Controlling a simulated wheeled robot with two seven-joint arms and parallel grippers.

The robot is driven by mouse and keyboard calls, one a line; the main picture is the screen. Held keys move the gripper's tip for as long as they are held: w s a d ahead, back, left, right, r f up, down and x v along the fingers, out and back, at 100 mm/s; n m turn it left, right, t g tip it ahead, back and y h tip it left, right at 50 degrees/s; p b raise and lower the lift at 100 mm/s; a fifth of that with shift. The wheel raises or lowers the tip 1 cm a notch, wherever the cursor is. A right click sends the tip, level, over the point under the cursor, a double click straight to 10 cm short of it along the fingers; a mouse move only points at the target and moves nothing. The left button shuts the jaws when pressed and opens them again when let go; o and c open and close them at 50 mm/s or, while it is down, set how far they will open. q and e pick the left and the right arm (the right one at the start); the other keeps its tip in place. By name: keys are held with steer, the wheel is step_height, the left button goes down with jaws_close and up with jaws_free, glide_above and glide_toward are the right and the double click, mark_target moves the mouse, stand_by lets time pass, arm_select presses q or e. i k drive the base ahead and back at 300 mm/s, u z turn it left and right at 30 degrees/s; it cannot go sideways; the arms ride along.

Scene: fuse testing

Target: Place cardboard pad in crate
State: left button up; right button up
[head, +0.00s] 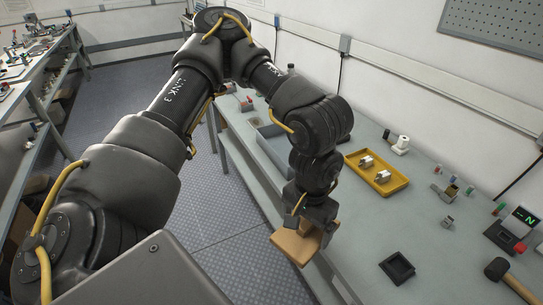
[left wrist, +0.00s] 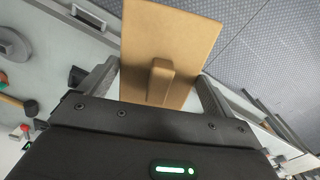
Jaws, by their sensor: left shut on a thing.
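The cardboard pad (head: 292,247) is a flat tan square with a small raised block on it. My left gripper (head: 308,224) is shut on the pad, which hangs by the table's front edge in the head view. In the left wrist view the pad (left wrist: 190,38) extends out past the fingers, with its raised block between them. A grey-blue crate (head: 267,150) stands on the table behind my left forearm, which hides part of it. The gripper and pad are apart from the crate, nearer the camera. My right gripper is not in view.
A yellow tray (head: 398,182) with two small metal parts lies right of the arm. A black square holder (head: 397,268), a mallet (head: 500,272) and a display device (head: 512,228) are further right. The table (head: 365,228) is clear between the tray and the black holder.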

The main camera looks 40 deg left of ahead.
mark_target(290, 153)
steer(key=k, duration=0.75)
steer(key=u, duration=0.75)
steer(key=i, duration=0.6)
steer(key=u, duration=0.85)
steer(key=i, duration=0.65)
steer(key=z, duration=0.6)
steer(key=i, duration=0.9)
steer(key=z, duration=1)
